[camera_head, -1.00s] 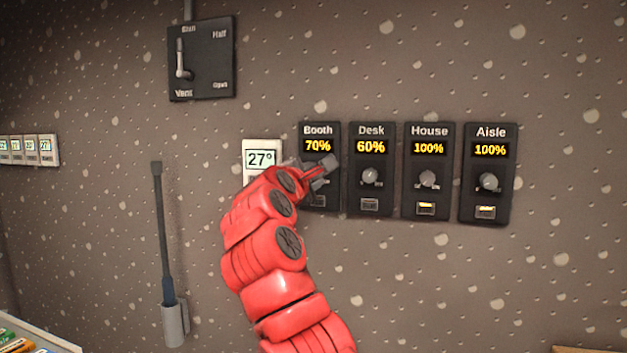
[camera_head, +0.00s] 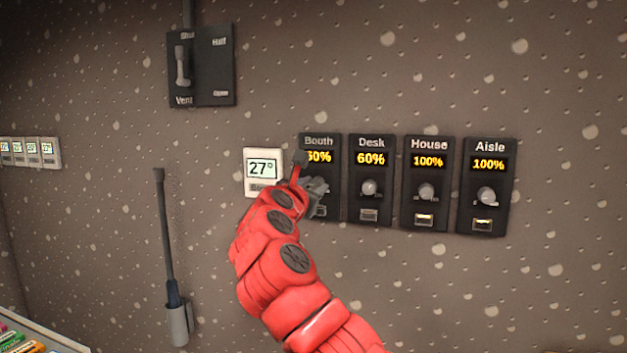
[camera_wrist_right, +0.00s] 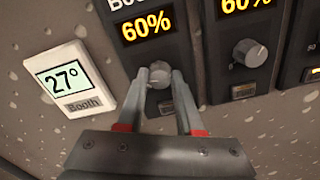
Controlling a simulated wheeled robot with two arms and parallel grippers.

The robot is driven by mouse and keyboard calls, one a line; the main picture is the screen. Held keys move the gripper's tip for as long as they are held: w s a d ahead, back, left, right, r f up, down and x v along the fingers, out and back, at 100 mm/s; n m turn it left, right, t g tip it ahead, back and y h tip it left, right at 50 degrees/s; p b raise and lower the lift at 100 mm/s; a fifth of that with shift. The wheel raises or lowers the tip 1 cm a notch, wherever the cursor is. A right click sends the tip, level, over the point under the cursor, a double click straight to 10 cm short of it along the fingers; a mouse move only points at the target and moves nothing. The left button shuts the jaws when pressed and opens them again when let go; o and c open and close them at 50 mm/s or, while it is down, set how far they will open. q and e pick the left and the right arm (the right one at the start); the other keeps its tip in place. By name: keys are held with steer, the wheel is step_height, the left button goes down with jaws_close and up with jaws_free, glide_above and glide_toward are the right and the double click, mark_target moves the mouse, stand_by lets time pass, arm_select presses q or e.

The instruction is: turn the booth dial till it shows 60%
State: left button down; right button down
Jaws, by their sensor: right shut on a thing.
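The booth panel (camera_head: 332,148) is a black wall unit, partly covered by my right gripper in the head view. Its display (camera_wrist_right: 148,26) reads 60% in the wrist view. The booth dial (camera_wrist_right: 159,75) is a small grey knob below the display, hidden behind the gripper in the head view. My right gripper (camera_wrist_right: 161,82) is shut on the booth dial, one finger on each side of it. In the head view the right gripper (camera_head: 311,176) is at the panel's left side, rolled over. My left gripper is not in view.
The Desk panel (camera_head: 371,200) at 60% is close on the right, then the House panel (camera_head: 427,200) and Aisle panel (camera_head: 487,214), both at 100%. A white 27° thermostat (camera_head: 263,168) is close on the left. A vent lever box (camera_head: 214,65) is above left.

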steer(key=shift+f+n, duration=0.15)
steer(key=shift+n, duration=0.15)
steer(key=c, duration=0.6)
jaws_free()
steer(key=shift+o, duration=0.2)
steer(key=b+v, duration=0.5)
steer(key=v, duration=1.2)
steer(key=shift+s, duration=0.2)
steer(key=shift+w, duration=0.15)
